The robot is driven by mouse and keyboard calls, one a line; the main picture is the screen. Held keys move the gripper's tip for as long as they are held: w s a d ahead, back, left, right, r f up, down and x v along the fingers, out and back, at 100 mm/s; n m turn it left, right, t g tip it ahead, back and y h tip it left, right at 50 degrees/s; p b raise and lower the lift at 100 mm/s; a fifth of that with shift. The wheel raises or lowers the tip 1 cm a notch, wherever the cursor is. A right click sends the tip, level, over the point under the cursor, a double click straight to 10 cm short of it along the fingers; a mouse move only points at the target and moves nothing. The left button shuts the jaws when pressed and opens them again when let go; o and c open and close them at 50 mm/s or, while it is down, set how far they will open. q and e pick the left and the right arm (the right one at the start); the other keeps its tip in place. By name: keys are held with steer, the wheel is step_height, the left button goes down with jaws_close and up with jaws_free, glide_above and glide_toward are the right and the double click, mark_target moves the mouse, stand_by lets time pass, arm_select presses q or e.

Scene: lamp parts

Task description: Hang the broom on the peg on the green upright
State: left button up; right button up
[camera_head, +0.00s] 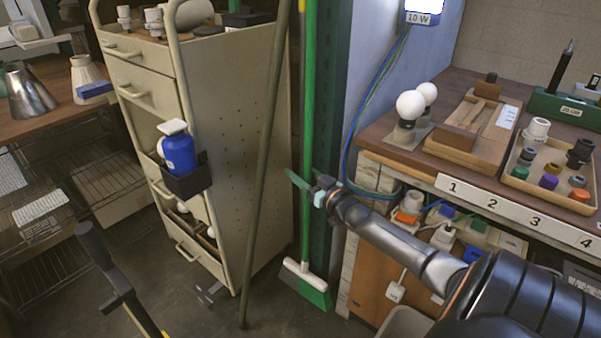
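The broom has a long green handle (309,90) standing nearly upright in front of the dark green upright (335,90). Its white and green head (306,283) is low, at the floor. My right gripper (302,183), with teal fingers, reaches in from the right to the lower half of the handle. One finger crosses at the handle; whether the fingers close around it is not clear. No peg can be made out on the upright, whose top is out of frame. My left gripper is not in view.
An olive pole (265,160) leans left of the broom, against a cream drawer cart (235,120). A workbench (400,150) with lamp parts and numbered labels stands right. Blue and green cables (375,90) hang beside the upright. A dark bar with yellow (110,270) is lower left.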

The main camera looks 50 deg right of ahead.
steer(key=shift+o, duration=0.6)
steer(key=shift+f, duration=0.1)
steer(key=shift+s+f+p, duration=0.2)
steer(key=shift+s+p, duration=0.1)
steer(key=shift+s, duration=0.25)
arm_select(q)
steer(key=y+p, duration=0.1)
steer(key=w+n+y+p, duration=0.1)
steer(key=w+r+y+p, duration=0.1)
steer(key=p, duration=0.1)
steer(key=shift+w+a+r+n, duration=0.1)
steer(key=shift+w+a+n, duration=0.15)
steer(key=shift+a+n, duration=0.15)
arm_select(e)
steer(key=s+a, duration=0.1)
steer(key=s, duration=1)
steer(key=shift+s+a, duration=0.15)
steer(key=shift+a, duration=0.05)
